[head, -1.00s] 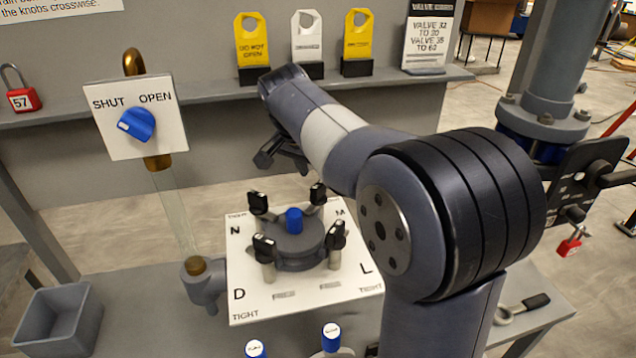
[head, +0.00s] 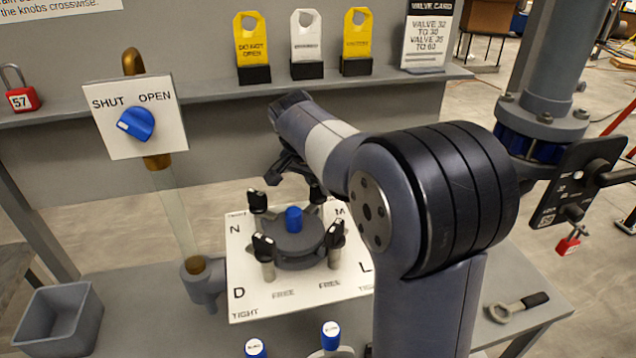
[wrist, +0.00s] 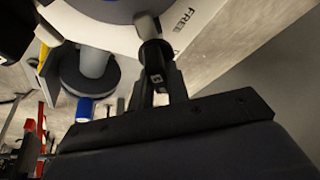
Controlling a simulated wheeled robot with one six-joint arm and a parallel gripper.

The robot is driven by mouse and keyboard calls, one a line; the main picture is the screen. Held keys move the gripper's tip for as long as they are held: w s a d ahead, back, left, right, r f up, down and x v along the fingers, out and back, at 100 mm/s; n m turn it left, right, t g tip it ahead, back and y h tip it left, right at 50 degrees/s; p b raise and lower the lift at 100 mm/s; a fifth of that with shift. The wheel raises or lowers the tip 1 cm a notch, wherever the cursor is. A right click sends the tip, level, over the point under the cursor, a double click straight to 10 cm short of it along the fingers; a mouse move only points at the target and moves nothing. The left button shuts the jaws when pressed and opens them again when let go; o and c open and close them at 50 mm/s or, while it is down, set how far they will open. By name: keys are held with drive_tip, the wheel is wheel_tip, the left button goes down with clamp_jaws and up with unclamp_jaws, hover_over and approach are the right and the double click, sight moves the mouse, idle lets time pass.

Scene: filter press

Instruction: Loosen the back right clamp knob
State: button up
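The round grey filter cover (head: 290,246) with a blue cap (head: 294,219) sits on a white plate (head: 240,300), with black clamp knobs around it. In the wrist view, a black knob (wrist: 155,62) on a pale post stands between my gripper's fingers. My gripper (head: 296,180) is open, with its fingers on either side of that knob; contact is not clear. The back left knob (head: 257,201), front left knob (head: 264,246) and front right knob (head: 336,234) are free of my gripper.
A valve panel (head: 135,116) marked SHUT and OPEN stands at the left, its blue handle turned between them. A grey bin (head: 60,318) is at front left. A spanner (head: 517,307) lies at right. A shelf (head: 200,99) with tags runs behind.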

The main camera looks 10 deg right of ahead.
clamp_jaws()
drive_tip(key=shift+n, duration=0.3)
drive_tip(key=n+t+y, duration=0.1)
drive_tip(key=n, duration=0.2)
drive_tip(key=shift+r+n, duration=0.1)
drive_tip(key=shift+n, duration=0.2)
drive_tip(key=n+y+p, duration=0.1)
drive_tip(key=n+y, duration=0.1)
drive_tip(key=n, duration=0.2)
drive_tip(key=shift+n, duration=0.3)
drive_tip(key=n+y, duration=0.1)
drive_tip(key=n, duration=0.3)
drive_tip(key=shift+y+p, duration=0.4)
drive_tip(key=shift+n+g+y, duration=0.4)
drive_tip(key=shift+n+y, duration=0.4)
drive_tip(key=shift+n, duration=1.7)
drive_tip(key=shift+a, duration=0.1)
